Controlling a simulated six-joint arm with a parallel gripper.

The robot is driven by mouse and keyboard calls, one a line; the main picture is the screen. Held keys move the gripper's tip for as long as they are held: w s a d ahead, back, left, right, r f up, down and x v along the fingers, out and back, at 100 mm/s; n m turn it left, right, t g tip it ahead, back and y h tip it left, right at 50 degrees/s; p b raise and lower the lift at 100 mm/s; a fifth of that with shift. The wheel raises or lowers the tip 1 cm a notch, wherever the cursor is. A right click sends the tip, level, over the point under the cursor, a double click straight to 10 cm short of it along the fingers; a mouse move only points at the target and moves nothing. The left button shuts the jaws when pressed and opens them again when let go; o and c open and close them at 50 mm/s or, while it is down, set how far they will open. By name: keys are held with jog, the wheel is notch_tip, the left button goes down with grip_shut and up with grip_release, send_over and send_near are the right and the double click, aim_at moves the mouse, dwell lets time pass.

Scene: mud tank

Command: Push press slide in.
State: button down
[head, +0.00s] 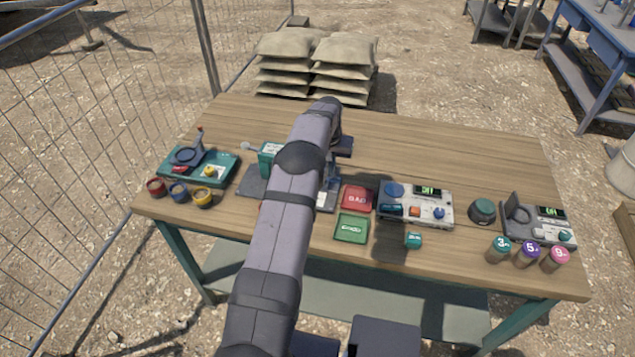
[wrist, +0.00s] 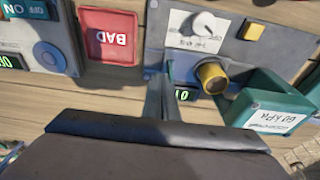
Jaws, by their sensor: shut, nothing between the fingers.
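The press (head: 325,200) has a grey base near the table's middle, and my arm hides much of it in the head view. In the wrist view its grey base plate (wrist: 236,52) shows with a white dial label, a yellow button and a partly hidden green display. A brass-yellow cylinder (wrist: 212,77) stands on it beside a green labelled block (wrist: 268,98), which also shows in the head view (head: 268,158). I cannot tell which part is the slide. My gripper (wrist: 160,90) is shut and empty, its fingers just beside the cylinder; contact is unclear.
A red BAD tray (wrist: 110,38) and green tray (head: 351,228) lie right of the press in the head view. A control box (head: 415,207) is further right, with a teal cube (head: 413,240) in front. A teal station (head: 198,167) stands left. The table's back is clear.

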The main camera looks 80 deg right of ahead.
jog(key=shift+w, duration=1.75)
dwell(0.3)
jog(key=shift+w, duration=0.45)
jog(key=shift+s, duration=0.2)
jog(key=shift+s, duration=0.45)
